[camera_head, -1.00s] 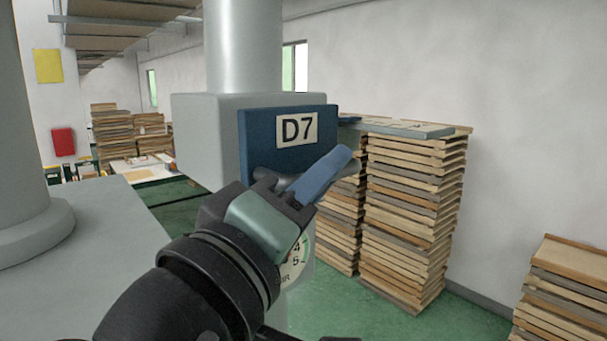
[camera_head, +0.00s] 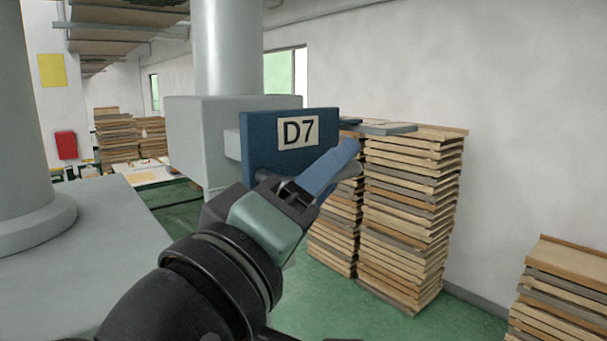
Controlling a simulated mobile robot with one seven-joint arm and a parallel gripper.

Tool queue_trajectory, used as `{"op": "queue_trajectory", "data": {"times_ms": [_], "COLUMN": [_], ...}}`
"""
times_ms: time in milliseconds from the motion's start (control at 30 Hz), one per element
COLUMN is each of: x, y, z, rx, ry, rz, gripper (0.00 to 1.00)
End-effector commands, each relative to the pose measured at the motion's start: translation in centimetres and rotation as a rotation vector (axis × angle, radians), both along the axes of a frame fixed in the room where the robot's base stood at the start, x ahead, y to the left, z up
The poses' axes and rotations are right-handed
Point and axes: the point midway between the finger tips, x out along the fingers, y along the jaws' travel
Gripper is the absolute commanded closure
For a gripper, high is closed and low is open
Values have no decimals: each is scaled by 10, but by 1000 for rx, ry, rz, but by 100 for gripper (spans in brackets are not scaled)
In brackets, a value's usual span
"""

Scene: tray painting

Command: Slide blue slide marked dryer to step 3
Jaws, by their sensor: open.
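A blue plate (camera_head: 258,133) with a white label reading "D7" stands out from a pale grey box (camera_head: 192,138) on a short grey stem. No "dryer" marking and no step marks can be read. My gripper (camera_head: 345,163) is open, reaching up and right across the plate's lower right part. One blue finger shows clearly, with a greyer finger partly behind it. I cannot tell whether the fingers touch the plate. My wrist and gripper hide the area below the plate.
Tall stacks of wooden trays (camera_head: 408,220) stand behind the plate on the right, with another stack (camera_head: 560,285) at the right edge. Green floor (camera_head: 345,318) is clear in front of the stacks.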

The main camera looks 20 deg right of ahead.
Motion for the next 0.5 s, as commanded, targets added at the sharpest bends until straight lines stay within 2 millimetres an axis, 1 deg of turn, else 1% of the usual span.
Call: {"op": "queue_trajectory", "data": {"times_ms": [167, 267, 500], "x": [-8, -19, -53], "y": [10, 24, 66], "z": [-5, -10, -22], "rx": [-1, 0, 1], "ry": [-3, -5, -5], "rz": [2, 5, 8], "gripper": [53, 53, 53]}}
